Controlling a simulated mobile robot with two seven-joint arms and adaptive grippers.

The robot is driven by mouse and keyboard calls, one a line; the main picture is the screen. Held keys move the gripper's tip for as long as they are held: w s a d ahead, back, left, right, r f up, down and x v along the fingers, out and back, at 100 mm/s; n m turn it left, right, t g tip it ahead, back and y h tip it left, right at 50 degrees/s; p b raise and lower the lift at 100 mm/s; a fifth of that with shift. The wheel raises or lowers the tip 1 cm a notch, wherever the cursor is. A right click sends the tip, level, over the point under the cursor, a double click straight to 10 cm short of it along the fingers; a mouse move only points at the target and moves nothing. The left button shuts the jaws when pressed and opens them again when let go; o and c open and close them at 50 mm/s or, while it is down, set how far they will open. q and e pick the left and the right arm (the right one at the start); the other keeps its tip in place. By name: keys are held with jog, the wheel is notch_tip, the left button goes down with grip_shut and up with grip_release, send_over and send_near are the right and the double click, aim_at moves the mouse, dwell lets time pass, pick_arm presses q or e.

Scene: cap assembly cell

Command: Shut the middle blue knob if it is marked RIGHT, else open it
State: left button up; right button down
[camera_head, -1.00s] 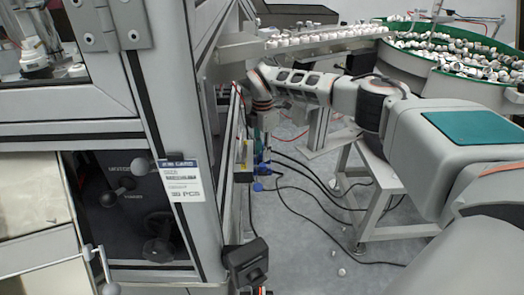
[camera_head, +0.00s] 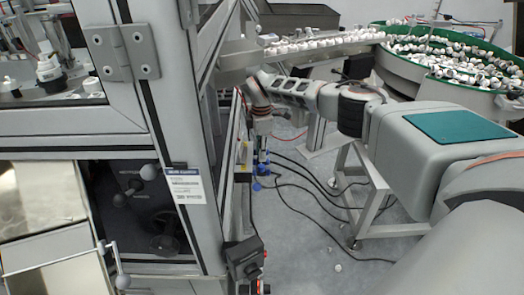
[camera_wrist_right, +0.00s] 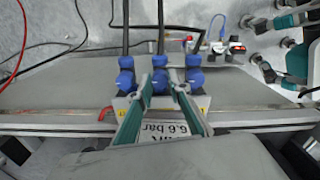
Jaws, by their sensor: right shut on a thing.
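Three blue knobs stand in a row on a grey block in the right wrist view: a left one (camera_wrist_right: 126,80), the middle blue knob (camera_wrist_right: 160,76) and a right one (camera_wrist_right: 195,77). My right gripper (camera_wrist_right: 162,84) has its two fingers on either side of the middle knob and is shut on it. A white label (camera_wrist_right: 160,128) below reads "6.6 bar", its upper line partly covered by the fingers. I can read no RIGHT mark. In the head view my right gripper (camera_head: 260,140) reaches down beside the cabinet, near small blue parts (camera_head: 262,165).
Black hoses (camera_wrist_right: 161,25) rise behind the knobs. The cabinet frame (camera_head: 170,110) is close to my right arm. A green-rimmed bowl of caps (camera_head: 450,60) stands behind.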

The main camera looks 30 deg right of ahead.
pick_arm(q)
jog(key=shift+w, duration=0.15)
pick_arm(e)
jog(key=c, duration=2.2)
grip_release()
pick_arm(q)
jog(key=shift+w+a+r, duration=0.1)
jog(key=shift+w+r, duration=0.05)
pick_arm(e)
jog(key=shift+o, duration=0.2)
notch_tip(320, 180, up, 12)
jog(key=shift+f, duration=0.1)
